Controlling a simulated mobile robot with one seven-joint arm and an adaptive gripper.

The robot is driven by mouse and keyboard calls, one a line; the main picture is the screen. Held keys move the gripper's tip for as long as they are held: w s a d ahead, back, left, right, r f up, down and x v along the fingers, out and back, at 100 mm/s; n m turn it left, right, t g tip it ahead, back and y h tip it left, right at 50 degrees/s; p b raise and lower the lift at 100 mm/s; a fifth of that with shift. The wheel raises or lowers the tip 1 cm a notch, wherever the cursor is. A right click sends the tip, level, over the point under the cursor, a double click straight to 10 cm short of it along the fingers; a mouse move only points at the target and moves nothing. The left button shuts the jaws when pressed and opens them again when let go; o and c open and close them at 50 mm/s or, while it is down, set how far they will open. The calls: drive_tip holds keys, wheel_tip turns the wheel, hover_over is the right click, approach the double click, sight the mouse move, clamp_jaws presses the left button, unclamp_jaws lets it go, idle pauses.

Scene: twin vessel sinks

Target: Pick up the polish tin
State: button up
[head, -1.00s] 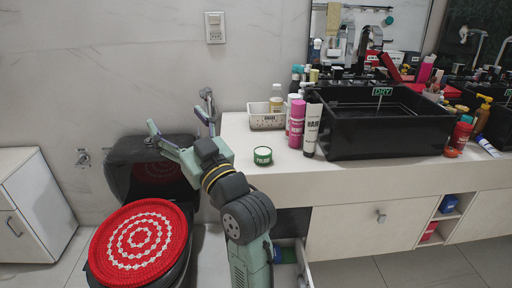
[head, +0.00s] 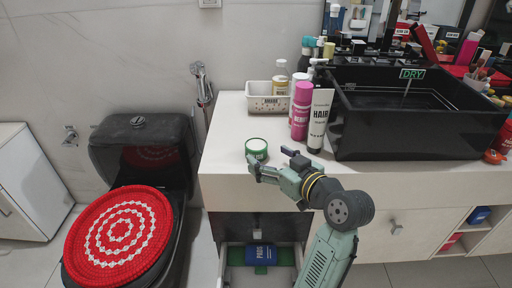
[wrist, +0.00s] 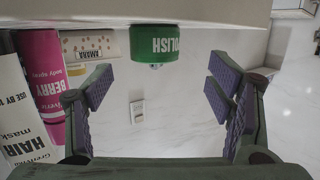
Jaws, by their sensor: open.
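The polish tin (head: 257,149) is a small green tin with a pale top, standing near the front left edge of the white counter (head: 226,165). In the wrist view the tin (wrist: 154,43) shows upside down, its POLISH label facing me, ahead of the fingers and between them. My gripper (head: 270,163) is at the counter's front edge, just in front of the tin. In the wrist view my gripper (wrist: 160,88) has its purple-padded fingers wide apart with nothing between the pads. The tin appears apart from both fingers.
A pink spray can (head: 301,112) and a white hair tube (head: 320,120) stand right of the tin, before the black sink (head: 410,135). A white basket (head: 268,98) is behind. Below, an open drawer (head: 236,257) holds a blue item (head: 260,251). The toilet (head: 145,140) is left.

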sight(256, 144)
drive_tip(key=x, duration=0.2)
drive_tip(key=p+x, duration=0.1)
drive_tip(key=x, duration=0.4)
drive_tip(key=shift+w+f, duration=0.2)
drive_tip(key=shift+w, duration=0.3)
drive_tip(key=shift+d, duration=0.1)
drive_tip(key=c, duration=1.4)
